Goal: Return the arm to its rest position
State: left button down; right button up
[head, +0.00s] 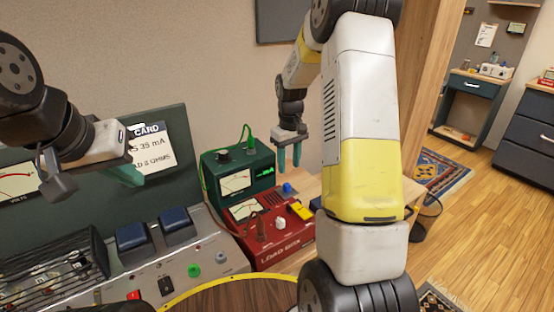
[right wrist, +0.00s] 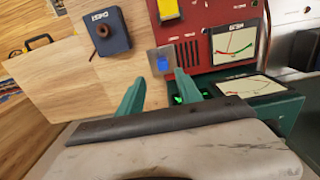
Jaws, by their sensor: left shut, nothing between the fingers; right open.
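My right arm (head: 362,120) reaches from the lower right up and forward, with its forearm bending back down. My right gripper (head: 289,158) points down above the bench, near the green meter box (head: 208,165). In the right wrist view its two teal fingers (right wrist: 158,88) are apart with nothing held between them. A blue button (right wrist: 161,63) on a small grey plate shows just beyond the fingertips; contact does not show. My left gripper (head: 128,177) is at the left, in front of the dark green panel, shut and empty.
A red load box (head: 270,262) with a yellow switch stands beside the green meter box. A grey chassis (head: 215,262) with dark blue blocks lies below my left gripper. A dark blue box (right wrist: 107,32) sits on the wood. Open wooden floor (head: 480,215) lies to the right.

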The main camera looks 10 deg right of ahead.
jog(key=s+a+r+m+t+y, duration=0.1)
jog(key=s+a+r+t, duration=0.1)
jog(key=s+r, duration=0.5)
jog(key=s+a+r+m+t, duration=0.1)
jog(key=s+a+r, duration=0.1)
jog(key=s+r, duration=0.5)
jog(key=s+a+r+t, duration=0.1)
jog(key=s+a+r, duration=0.1)
jog(key=s, duration=0.4)
jog(key=s+a+r+m+t+y, duration=0.1)
jog(key=s+r+t, duration=0.1)
jog(key=s+r, duration=0.2)
jog(key=shift+s+a, duration=0.35)
jog(key=shift+s, duration=0.8)
